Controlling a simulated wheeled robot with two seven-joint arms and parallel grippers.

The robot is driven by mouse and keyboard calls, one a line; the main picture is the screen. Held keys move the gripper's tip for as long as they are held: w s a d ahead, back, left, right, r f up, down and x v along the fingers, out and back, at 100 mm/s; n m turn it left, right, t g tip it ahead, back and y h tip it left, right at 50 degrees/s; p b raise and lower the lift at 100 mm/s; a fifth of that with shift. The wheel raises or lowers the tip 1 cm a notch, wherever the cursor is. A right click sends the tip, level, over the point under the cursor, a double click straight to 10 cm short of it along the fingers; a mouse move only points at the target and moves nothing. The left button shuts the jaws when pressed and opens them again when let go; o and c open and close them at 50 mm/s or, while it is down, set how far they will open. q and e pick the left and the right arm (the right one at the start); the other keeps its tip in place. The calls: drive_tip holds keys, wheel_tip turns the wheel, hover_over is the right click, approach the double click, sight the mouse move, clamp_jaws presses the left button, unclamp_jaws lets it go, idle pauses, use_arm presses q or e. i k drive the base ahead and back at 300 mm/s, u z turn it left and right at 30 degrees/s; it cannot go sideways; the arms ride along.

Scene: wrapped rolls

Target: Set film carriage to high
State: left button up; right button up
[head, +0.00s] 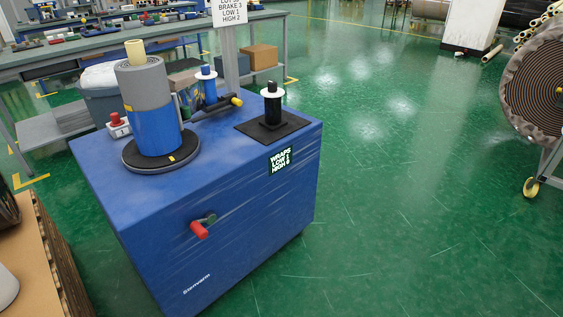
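The blue wrapping machine (190,245) stands on the floor at left centre. On its top, a black turntable (134,161) bears an upright roll (150,95), grey above and blue below, with a pale core sticking out. Behind the roll, a small blue spool (208,88) with a white disc and a yellow-ended handle (236,101) sits by a grey post (230,60); this looks like the film carriage, low near the machine top. Its lower part is partly hidden by the roll. Neither of my grippers is in view.
A black spindle with a white disc (272,93) stands on a black plate. A red button box (119,125) sits left. A sign (232,10) tops the post.

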sight(228, 101)
drive_tip(key=k, duration=0.25)
drive_tip(key=u, duration=0.8)
drive_tip(key=i, duration=1.15)
drive_tip(key=z, duration=0.55)
